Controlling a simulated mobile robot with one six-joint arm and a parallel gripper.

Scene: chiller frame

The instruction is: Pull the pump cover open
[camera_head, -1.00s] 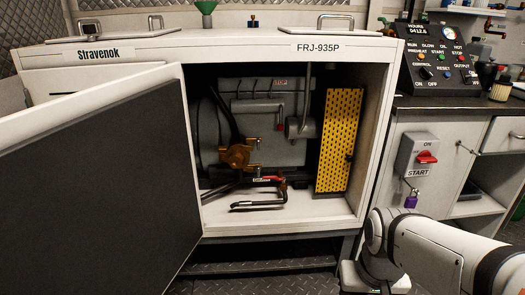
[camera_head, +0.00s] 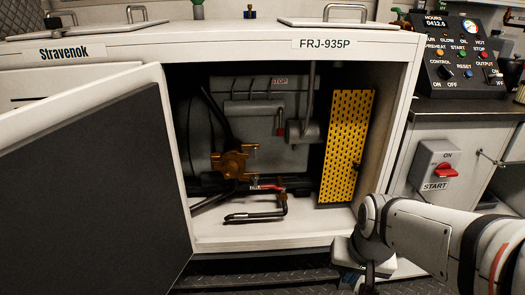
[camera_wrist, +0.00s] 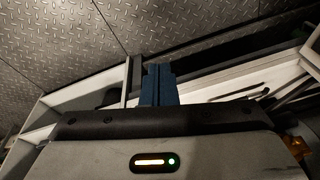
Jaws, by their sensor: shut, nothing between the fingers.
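A yellow perforated panel (camera_head: 346,140), which looks like the pump cover, stands upright at the right inside the open cabinet, with a small dark knob on its right side. Left of it is a brass pump body (camera_head: 233,162) with a red-handled lever (camera_head: 267,187). My gripper's blue fingers (camera_wrist: 157,70) are together and empty in the wrist view, pointing toward a pale frame edge and the patterned metal floor. In the head view my arm reaches in from the lower right, and its end is low in front of the cabinet's right side, apart from the yellow panel. The fingertips are hard to see there.
The cabinet's big door (camera_head: 85,180) stands swung open on the left. A bent dark pipe (camera_head: 255,215) lies on the cabinet floor. The cabinet's right post (camera_head: 390,130) is beside the panel. A switch box (camera_head: 434,165) and control panel (camera_head: 458,55) are at the right.

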